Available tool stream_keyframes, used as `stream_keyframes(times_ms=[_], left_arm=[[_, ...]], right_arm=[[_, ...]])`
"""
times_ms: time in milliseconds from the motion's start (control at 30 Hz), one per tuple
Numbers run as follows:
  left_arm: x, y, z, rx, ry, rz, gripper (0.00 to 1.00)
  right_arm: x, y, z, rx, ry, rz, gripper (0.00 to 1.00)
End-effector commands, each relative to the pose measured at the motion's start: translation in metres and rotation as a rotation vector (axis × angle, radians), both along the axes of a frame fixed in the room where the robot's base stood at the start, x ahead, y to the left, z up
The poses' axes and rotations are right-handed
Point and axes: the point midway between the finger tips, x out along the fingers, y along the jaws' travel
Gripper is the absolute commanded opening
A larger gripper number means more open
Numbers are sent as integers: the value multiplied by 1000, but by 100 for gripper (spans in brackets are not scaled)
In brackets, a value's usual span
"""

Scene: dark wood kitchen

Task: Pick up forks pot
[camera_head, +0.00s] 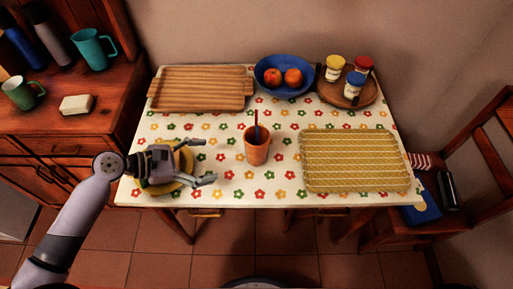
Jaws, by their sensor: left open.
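A terracotta-coloured pot (257,152) stands upright near the middle of the flowered table. A thin dark utensil (256,124) sticks up out of it; its lower end is hidden inside the pot, and I cannot tell whether it is a fork. My left gripper (208,161) reaches in from the left over the table. Its fingers are spread, empty, and point right towards the pot, with a gap between the fingertips and the pot. My right gripper does not show.
A yellow plate (161,186) lies partly hidden under my left gripper. A woven tray (352,163) is right of the pot. Behind are a wooden tray (202,88), a blue bowl (284,88) with fruit, and jars on a round board (344,99). Cloth around the pot is clear.

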Motion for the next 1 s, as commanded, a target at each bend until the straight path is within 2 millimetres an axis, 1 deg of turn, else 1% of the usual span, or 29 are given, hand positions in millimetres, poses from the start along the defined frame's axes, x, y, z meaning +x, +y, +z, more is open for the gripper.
stream_keyframes(times_ms=[33, 100, 167, 233, 367, 600, 700, 800, 1000], left_arm=[[8, 6, 6, -43, 48, 40, 79], [15, 9, 12, -91, 97, 77, 79], [19, 9, 14, -115, 119, 95, 79], [23, 3, 13, -127, 131, 101, 79], [32, -19, 4, -129, 130, 101, 79], [52, -63, -16, -126, 128, 100, 79], [59, -78, -23, -124, 128, 99, 79], [63, -87, -29, -122, 127, 99, 79], [67, -98, -33, -122, 128, 98, 79]], right_arm=[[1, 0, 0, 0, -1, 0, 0], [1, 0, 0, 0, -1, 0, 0], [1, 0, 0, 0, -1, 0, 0], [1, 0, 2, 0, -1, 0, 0], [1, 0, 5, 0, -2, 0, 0], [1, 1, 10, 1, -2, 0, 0], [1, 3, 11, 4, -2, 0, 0], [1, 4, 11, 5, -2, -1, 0], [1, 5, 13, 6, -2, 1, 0]])
